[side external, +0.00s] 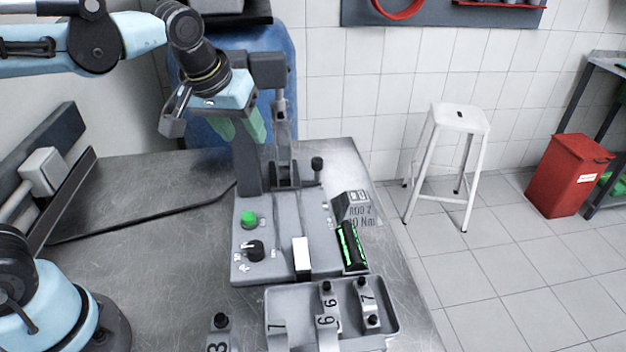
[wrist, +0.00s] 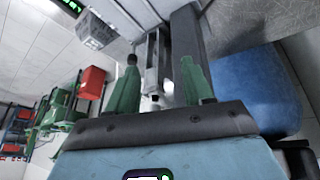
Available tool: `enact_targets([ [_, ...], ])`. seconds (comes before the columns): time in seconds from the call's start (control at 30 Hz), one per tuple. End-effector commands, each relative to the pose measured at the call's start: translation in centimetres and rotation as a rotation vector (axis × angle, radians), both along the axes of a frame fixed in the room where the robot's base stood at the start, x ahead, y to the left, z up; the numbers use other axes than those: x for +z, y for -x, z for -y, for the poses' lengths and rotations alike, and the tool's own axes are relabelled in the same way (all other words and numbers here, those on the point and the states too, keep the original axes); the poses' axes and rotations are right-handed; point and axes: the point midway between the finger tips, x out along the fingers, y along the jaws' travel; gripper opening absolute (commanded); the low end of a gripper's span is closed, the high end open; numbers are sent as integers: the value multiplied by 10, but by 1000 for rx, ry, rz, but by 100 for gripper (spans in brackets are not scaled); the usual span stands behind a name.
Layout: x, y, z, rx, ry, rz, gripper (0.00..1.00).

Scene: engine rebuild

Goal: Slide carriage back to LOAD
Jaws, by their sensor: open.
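The grey press-like machine (side external: 270,225) stands on the bench, with a slotted base and an upright column. A dark block, likely the carriage (side external: 287,178), sits under the ram at the back of the base; a black-knobbed handle (side external: 317,165) stands to its right. A pale block (side external: 302,256) lies at the front of the base. The LOAD marking is not readable. My gripper (side external: 240,128) is above and left of the handle, beside the column. In the wrist view its green fingers (wrist: 160,80) are apart with nothing gripped; a black knob (wrist: 132,60) shows near the left fingertip.
The base carries a green button (side external: 249,218), a black rotary knob (side external: 255,249) and a display (side external: 351,246) with green lettering. A tray (side external: 390,325) of numbered parts sits in front. A white stool (side external: 460,118) and red bin (side external: 570,172) stand off the bench. The left bench top is mostly clear.

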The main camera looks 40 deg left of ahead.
Motion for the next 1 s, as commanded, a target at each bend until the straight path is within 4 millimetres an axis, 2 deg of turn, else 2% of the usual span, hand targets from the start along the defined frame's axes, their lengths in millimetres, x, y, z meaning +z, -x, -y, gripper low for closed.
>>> enact_targets([
  [0.03,5,-13,6,43,5,-19,51],
  [0.3,15,-64,31,308,14,-90,51],
  [0.6,7,-112,67,610,-13,-110,51],
  [0.8,-4,-130,86,769,-33,-93,51],
  [1.0,-10,-135,91,826,-41,-83,51],
])
